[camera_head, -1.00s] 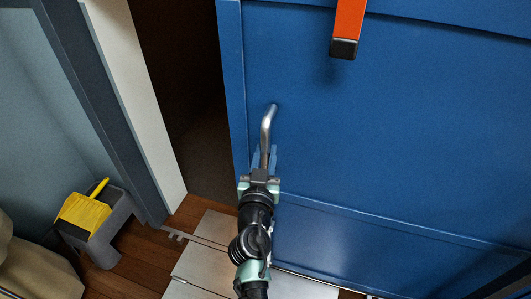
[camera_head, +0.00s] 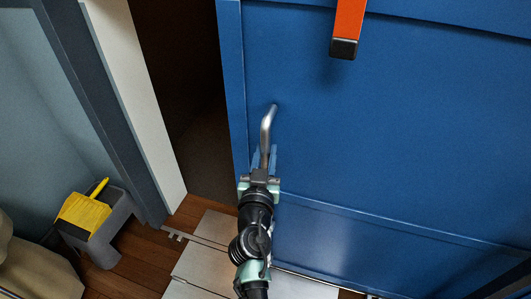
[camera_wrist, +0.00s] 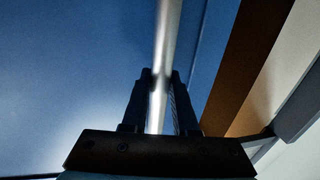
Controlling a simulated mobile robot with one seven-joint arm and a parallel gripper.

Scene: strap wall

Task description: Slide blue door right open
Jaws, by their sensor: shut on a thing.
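The blue door (camera_head: 400,130) fills the right side of the head view. A dark gap stands between its left edge and the pale door frame (camera_head: 135,95). A silver bar handle (camera_head: 267,130) is fixed near the door's left edge. My gripper (camera_head: 264,160) is shut on the handle's lower part, its fingers on either side of the bar. The wrist view also shows the handle (camera_wrist: 160,75) between the dark fingers (camera_wrist: 158,95), with the blue door behind it. The handle's lower end is hidden by my gripper.
An orange bar with a black end (camera_head: 346,35) hangs in front of the door at the top. Pale floor plates (camera_head: 205,245) lie on the wooden floor below the door. A tan cloth-like object (camera_head: 35,270) sits at bottom left.

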